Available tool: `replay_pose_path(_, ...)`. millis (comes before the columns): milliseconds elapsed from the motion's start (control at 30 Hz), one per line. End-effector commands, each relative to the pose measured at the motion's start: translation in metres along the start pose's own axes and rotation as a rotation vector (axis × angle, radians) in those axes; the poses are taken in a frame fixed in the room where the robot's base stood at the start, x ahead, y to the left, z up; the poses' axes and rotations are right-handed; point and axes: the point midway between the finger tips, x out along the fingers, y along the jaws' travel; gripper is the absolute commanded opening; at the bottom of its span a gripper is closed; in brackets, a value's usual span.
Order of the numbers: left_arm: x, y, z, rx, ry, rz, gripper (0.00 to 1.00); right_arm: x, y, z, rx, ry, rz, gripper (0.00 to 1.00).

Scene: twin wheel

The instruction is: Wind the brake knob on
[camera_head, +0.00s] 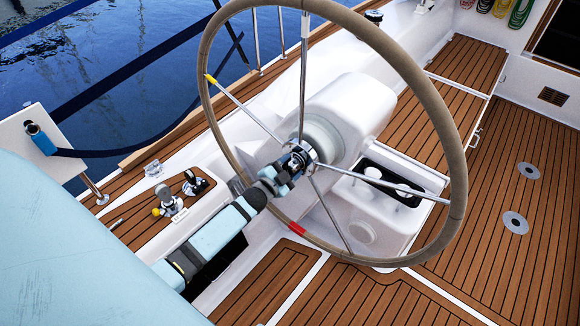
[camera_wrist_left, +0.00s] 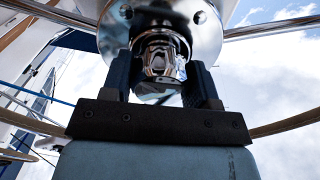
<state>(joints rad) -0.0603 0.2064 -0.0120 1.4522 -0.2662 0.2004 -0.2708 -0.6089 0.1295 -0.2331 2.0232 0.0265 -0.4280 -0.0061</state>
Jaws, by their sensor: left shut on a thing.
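The steering wheel (camera_head: 455,130) has a tan rim, a yellow mark at upper left and a red mark low on the rim. Its metal spokes meet at a shiny hub. The chrome brake knob (camera_wrist_left: 161,55) stands out from the round hub plate in the left wrist view. My left gripper (camera_wrist_left: 160,78) has its two dark fingers on either side of the knob, shut on it. In the head view my left gripper (camera_head: 290,166) reaches the hub centre and mostly hides the knob. My right gripper is not in view.
A white pedestal (camera_head: 350,100) stands behind the wheel. A side console with levers (camera_head: 172,203) lies left of my left arm. A wooden bench (camera_head: 460,75) is at upper right. The teak floor (camera_head: 530,130) at right is clear.

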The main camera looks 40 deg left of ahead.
Motion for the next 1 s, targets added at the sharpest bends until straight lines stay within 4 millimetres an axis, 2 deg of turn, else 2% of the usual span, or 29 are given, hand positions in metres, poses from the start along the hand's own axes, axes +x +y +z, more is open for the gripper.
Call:
replay_pose_path(267, 0.0, 0.0, 0.0, -0.001, 0.0, 0.0, 0.31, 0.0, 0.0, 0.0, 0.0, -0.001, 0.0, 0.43)
replay_pose_path(300, 0.0, 0.0, 0.0, -0.001, 0.0, 0.0, 0.61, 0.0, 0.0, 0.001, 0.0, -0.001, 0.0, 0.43)
replay_pose_path(400, 0.0, 0.0, 0.0, -0.001, 0.0, 0.0, 0.8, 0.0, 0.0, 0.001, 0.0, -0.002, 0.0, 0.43)
replay_pose_path(667, -0.001, 0.0, 0.0, -0.001, 0.0, 0.0, 0.8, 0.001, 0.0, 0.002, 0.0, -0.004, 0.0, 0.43)
replay_pose_path(767, -0.007, 0.001, 0.001, -0.001, -0.001, 0.001, 0.8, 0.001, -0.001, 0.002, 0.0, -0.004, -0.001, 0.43)
replay_pose_path(867, -0.022, 0.001, 0.001, -0.001, -0.002, 0.001, 0.8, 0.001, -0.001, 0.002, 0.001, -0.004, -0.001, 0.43)
replay_pose_path(1000, -0.053, 0.002, 0.001, -0.001, -0.003, 0.003, 0.8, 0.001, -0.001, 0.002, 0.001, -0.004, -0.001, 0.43)
